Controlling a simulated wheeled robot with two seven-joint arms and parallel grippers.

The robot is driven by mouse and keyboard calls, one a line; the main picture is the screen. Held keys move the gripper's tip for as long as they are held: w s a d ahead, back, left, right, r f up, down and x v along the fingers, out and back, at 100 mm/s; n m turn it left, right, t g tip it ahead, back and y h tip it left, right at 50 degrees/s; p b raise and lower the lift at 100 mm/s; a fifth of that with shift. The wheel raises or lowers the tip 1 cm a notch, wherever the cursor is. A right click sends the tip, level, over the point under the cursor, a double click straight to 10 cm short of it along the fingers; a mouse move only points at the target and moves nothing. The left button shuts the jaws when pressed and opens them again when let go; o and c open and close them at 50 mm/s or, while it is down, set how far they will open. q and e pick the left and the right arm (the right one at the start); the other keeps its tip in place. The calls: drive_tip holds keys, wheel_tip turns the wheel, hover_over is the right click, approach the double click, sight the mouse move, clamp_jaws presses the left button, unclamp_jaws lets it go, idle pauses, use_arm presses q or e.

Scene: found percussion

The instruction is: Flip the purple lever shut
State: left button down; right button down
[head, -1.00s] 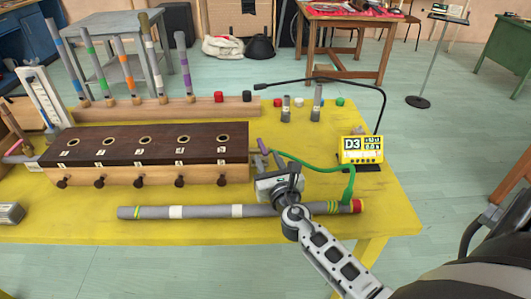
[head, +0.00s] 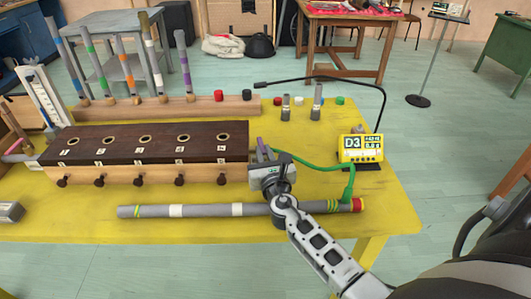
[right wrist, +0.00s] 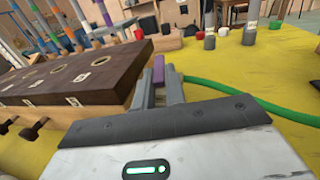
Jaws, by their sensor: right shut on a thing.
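The purple lever (head: 260,142) is at the right end of the dark-topped wooden wind chest (head: 190,134), beside the green hose. In the right wrist view the purple lever (right wrist: 158,69) stands up between the fingertips. My right gripper (head: 263,156) is shut on it; its fingers also show in the right wrist view (right wrist: 158,85). The lever's lower part is hidden by the fingers. My left gripper is not in view.
The green hose (head: 315,166) runs from the chest's end to a grey tube (head: 200,211) lying along the front. A yellow D3 meter (head: 361,149) stands right. A wooden rack (head: 190,110) with striped tubes is behind. Bare yellow table (head: 395,200) lies at the right.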

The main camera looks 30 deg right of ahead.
drive_tip(key=m+g+h, duration=0.1)
drive_tip(key=a+m+h, duration=0.1)
drive_tip(key=h, duration=0.1)
drive_tip(key=shift+w+a+g, duration=0.1)
drive_tip(key=shift+w+g, duration=0.2)
drive_tip(key=shift+g, duration=0.1)
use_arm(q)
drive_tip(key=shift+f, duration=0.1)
use_arm(e)
drive_tip(key=c, duration=1.5)
unclamp_jaws()
drive_tip(key=shift+o, duration=0.3)
drive_tip(key=shift+a, duration=0.1)
